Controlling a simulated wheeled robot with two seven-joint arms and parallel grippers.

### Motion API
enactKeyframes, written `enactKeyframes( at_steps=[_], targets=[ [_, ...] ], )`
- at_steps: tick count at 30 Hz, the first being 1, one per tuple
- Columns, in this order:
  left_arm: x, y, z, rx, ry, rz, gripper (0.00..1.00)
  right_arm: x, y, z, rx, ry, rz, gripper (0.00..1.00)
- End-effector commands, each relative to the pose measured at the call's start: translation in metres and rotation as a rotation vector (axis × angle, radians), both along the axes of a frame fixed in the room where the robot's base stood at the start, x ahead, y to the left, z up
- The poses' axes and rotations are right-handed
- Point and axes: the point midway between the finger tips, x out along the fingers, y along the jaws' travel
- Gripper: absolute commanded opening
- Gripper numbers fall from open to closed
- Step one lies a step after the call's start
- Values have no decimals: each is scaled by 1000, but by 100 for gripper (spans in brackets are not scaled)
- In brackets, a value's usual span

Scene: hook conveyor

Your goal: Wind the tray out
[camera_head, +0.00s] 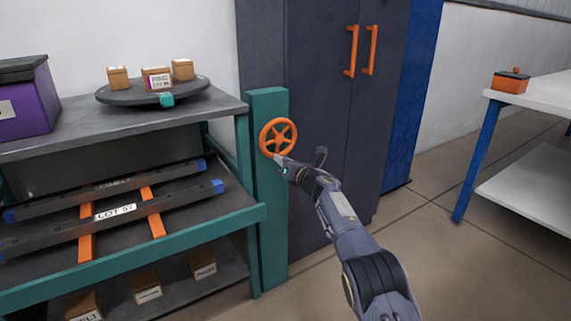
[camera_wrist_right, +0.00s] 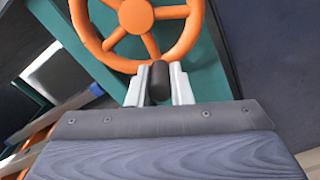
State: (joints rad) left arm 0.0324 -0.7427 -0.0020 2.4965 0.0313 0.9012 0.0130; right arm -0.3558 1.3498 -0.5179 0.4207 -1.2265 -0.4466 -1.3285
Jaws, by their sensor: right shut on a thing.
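An orange spoked handwheel (camera_head: 278,121) is mounted on a teal post (camera_head: 268,225) at the right end of the shelf rack. My right gripper (camera_head: 279,158) is at the wheel's lower rim. In the right wrist view the handwheel (camera_wrist_right: 136,16) fills the top, and my right gripper (camera_wrist_right: 159,85) is shut on a dark handle (camera_wrist_right: 159,82) at the rim's bottom. The tray (camera_head: 118,212), a frame with dark rails, blue ends and orange cross strips, lies on the rack's middle level with a "LOT 57" label. My left gripper is out of view.
A dark round turntable (camera_head: 115,98) with small boxes and a purple bin (camera_head: 30,105) stand on the rack's top. Several cardboard boxes sit on the bottom shelf. A dark cabinet (camera_head: 310,60) stands behind the post. A white table (camera_head: 540,92) is at the right, with open floor between.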

Motion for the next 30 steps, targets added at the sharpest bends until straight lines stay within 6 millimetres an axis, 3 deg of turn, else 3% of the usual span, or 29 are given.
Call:
enactKeyframes(
  at_steps=[12, 29, 30],
  targets=[
    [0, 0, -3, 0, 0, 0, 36, 7, -9, 0, -155, -113, -1, 0],
    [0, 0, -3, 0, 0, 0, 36, 8, -11, 1, -175, -129, -2, 0],
    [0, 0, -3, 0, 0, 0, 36, 8, -11, 1, -175, -129, -3, 23]
  ],
)
